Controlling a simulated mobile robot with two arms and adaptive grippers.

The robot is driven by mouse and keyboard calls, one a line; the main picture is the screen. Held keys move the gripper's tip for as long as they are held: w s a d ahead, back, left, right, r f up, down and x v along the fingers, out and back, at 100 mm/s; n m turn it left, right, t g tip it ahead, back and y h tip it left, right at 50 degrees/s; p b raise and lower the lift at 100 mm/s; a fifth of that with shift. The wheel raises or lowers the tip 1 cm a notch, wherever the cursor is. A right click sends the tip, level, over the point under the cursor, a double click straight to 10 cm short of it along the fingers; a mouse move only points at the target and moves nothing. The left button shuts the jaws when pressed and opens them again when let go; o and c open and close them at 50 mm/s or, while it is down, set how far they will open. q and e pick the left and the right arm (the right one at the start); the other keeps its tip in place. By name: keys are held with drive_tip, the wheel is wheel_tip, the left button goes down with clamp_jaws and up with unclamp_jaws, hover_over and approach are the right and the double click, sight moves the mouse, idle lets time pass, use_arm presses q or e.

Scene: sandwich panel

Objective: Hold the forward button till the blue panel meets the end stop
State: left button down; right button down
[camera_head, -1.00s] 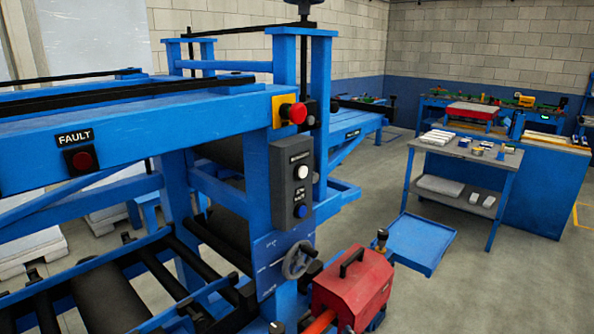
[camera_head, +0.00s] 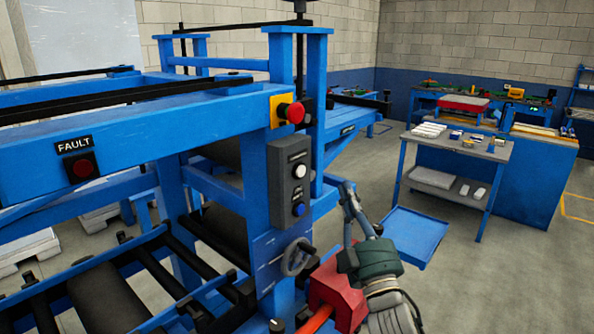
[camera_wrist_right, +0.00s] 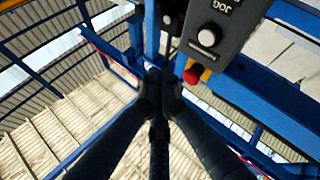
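A grey control box (camera_head: 275,168) is fixed to the blue machine post. It has a white button (camera_head: 300,171) above a blue button (camera_head: 298,209); the small labels are hard to read. My right gripper (camera_head: 346,187) is to the right of the box, apart from it, fingers pointing up. In the right wrist view its dark fingers (camera_wrist_right: 159,76) meet and hold nothing. There the white button (camera_wrist_right: 207,37) and a label reading "JOG" show beyond the fingertips. I cannot make out the blue panel or the end stop. My left gripper is not in view.
A red emergency knob (camera_head: 295,112) on a yellow base sits above the control box. A handwheel (camera_head: 297,257) is below it. A red toolbox (camera_head: 335,292) is partly hidden by my right arm. A blue tray (camera_head: 415,232) and a grey table (camera_head: 462,147) stand right.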

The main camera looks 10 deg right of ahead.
sight(300, 171)
drive_tip(key=shift+s+r, duration=0.15)
drive_tip(key=shift+r, duration=0.35)
drive_tip(key=w+a+b, duration=0.3)
drive_tip(key=w+a, duration=0.2)
drive_tip(key=w, duration=0.2)
drive_tip(key=shift+a, duration=0.25)
drive_tip(key=shift+f, duration=0.1)
idle(1.3)
drive_tip(key=shift+w+a+b, duration=0.25)
drive_tip(key=shift+w+b, duration=0.05)
drive_tip(key=shift+w, duration=0.05)
